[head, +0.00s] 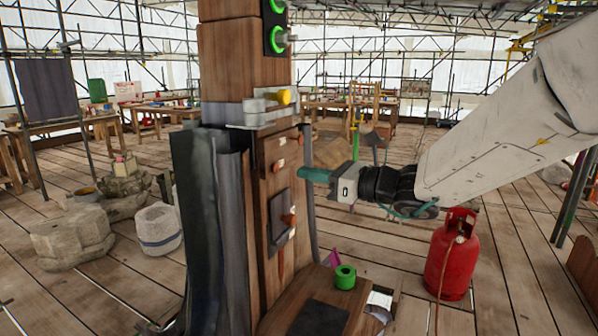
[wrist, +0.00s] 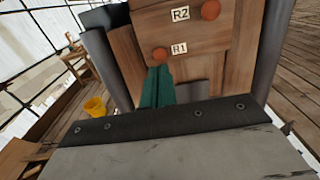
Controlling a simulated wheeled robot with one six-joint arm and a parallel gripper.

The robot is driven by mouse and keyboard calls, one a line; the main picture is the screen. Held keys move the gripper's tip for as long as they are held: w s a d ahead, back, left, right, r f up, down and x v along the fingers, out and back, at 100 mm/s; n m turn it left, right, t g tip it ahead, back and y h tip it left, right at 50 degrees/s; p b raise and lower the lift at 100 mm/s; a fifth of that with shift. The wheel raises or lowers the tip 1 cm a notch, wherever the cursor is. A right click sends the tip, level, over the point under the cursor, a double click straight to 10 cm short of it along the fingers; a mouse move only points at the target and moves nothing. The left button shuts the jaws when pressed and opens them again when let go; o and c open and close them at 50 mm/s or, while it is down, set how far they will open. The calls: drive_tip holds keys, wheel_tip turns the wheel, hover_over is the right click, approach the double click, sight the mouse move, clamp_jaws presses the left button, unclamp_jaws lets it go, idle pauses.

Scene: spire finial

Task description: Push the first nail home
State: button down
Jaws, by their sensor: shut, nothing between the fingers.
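The wooden post (head: 246,60) carries a wooden panel (head: 272,200) with several orange-brown nail heads. A lower nail head (head: 290,219) sits by a dark plate. In the wrist view a nail head (wrist: 160,54) beside label R1 (wrist: 179,48) is just beyond the tips of my gripper (wrist: 158,68). A second nail head (wrist: 210,10) is beside label R2 (wrist: 180,14). My teal fingers are shut and empty, pointing at the panel. Whether they touch a nail is unclear.
A yellow-capped clamp (head: 283,97) and green rings (head: 278,38) are higher on the post. Dark grey cloth (head: 213,215) hangs at its left. A green roll (head: 345,277) sits on the wooden base. A red gas cylinder (head: 450,255) stands under my arm. Stone blocks are at left.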

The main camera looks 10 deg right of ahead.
drive_tip(key=v, duration=0.8)
drive_tip(key=shift+d, duration=0.3)
drive_tip(key=shift+s+f, duration=0.1)
drive_tip(key=s+f+n+g+h, duration=0.3)
drive_tip(key=s+f+n+g, duration=0.2)
drive_tip(key=s+n, duration=0.25)
drive_tip(key=s+f+n+g+h, duration=0.2)
drive_tip(key=s+f+n+g, duration=0.25)
drive_tip(key=s+n, duration=0.3)
drive_tip(key=s+d+n+t+h, duration=0.1)
drive_tip(key=s+d+n+h, duration=0.8)
drive_tip(key=s, duration=0.3)
drive_tip(key=shift+s+d+f+n+h, duration=0.3)
drive_tip(key=shift+d+h, duration=0.2)
drive_tip(key=shift+d, duration=0.25)
